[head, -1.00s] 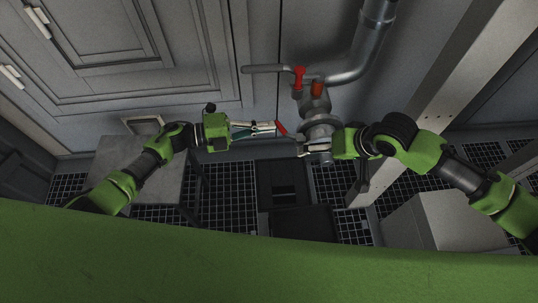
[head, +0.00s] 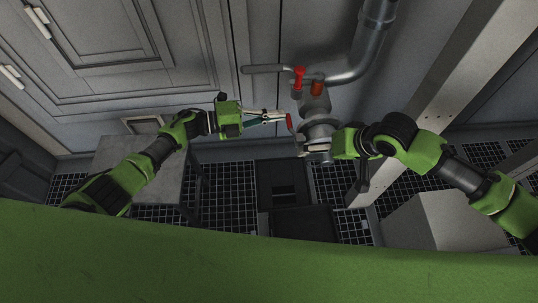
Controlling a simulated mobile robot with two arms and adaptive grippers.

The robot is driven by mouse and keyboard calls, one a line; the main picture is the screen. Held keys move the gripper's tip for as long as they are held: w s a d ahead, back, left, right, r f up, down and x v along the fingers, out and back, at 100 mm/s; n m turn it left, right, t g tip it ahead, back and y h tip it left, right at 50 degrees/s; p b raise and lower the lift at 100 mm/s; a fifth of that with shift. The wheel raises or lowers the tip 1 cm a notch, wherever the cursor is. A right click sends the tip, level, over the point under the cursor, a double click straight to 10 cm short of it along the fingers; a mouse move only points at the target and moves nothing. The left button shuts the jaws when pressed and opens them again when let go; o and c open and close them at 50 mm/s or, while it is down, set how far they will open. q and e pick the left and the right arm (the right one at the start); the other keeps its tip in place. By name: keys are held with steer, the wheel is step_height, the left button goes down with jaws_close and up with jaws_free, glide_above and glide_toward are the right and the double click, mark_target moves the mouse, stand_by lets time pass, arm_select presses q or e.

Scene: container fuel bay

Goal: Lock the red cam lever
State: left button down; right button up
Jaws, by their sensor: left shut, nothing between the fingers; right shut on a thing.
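A grey valve handle (head: 268,69) with a red part (head: 299,74) juts left above the coupling. A metal pipe (head: 370,45) rises behind. A pale beam (head: 440,105) stands at the right, above a grey box (head: 450,220). A grey table (head: 125,160) is at the left.

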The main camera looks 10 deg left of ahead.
stand_by(0.3)
arm_select(q)
steer(key=w+a+r, duration=0.2)
steer(key=w+a, duration=0.2)
steer(key=a, duration=0.8)
steer(key=shift+w+a, duration=0.15)
arm_select(e)
steer(key=o, duration=1.1)
